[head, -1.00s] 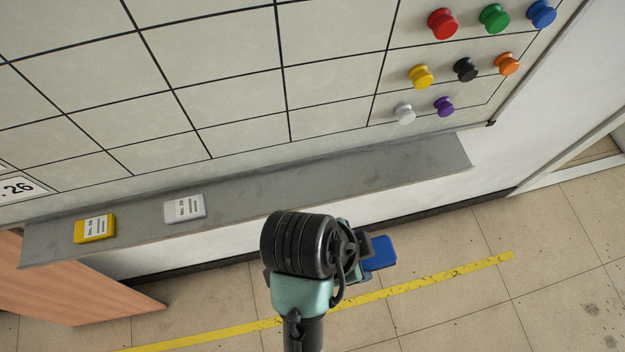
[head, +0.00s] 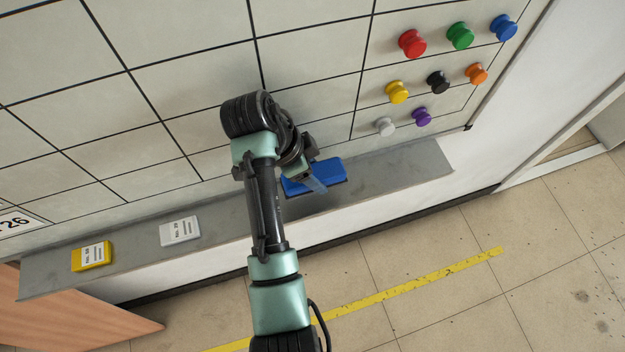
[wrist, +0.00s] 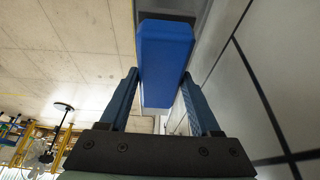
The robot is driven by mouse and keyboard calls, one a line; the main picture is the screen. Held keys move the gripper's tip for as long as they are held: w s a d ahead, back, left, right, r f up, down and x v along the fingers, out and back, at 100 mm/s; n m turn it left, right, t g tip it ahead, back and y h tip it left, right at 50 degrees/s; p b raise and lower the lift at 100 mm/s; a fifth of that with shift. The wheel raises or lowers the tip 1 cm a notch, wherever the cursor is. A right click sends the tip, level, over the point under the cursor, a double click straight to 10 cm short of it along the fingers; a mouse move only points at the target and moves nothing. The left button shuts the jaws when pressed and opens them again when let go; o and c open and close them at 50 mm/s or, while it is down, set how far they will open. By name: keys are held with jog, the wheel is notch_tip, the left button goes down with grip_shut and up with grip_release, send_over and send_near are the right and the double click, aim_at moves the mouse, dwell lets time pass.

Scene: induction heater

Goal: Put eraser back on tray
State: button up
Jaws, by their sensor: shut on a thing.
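The blue eraser (head: 318,176) appears over the right half of the grey tray (head: 400,172) below the whiteboard in the head view. My gripper (head: 305,174) is shut on the eraser. In the wrist view the eraser (wrist: 164,62) sits between the two fingers of my gripper (wrist: 160,95), and the grey tray shows behind its far end. I cannot tell whether the eraser touches the tray. My arm hides part of the tray's middle.
A yellow box (head: 91,256) and a white box (head: 180,231) lie on the left part of the tray. Several coloured magnets (head: 438,82) are on the gridded whiteboard (head: 200,90) at upper right. The tray's right end is bare. A wooden panel (head: 85,305) stands at lower left.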

notch_tip(320, 180, down, 6)
jog(key=shift+w+f+p, duration=0.1)
jog(key=shift+f+p, duration=0.1)
jog(key=shift+p, duration=0.5)
jog(key=shift+w+a, duration=0.1)
jog(key=shift+w, duration=0.1)
jog(key=shift+f, duration=0.3)
jog(key=o, duration=0.9)
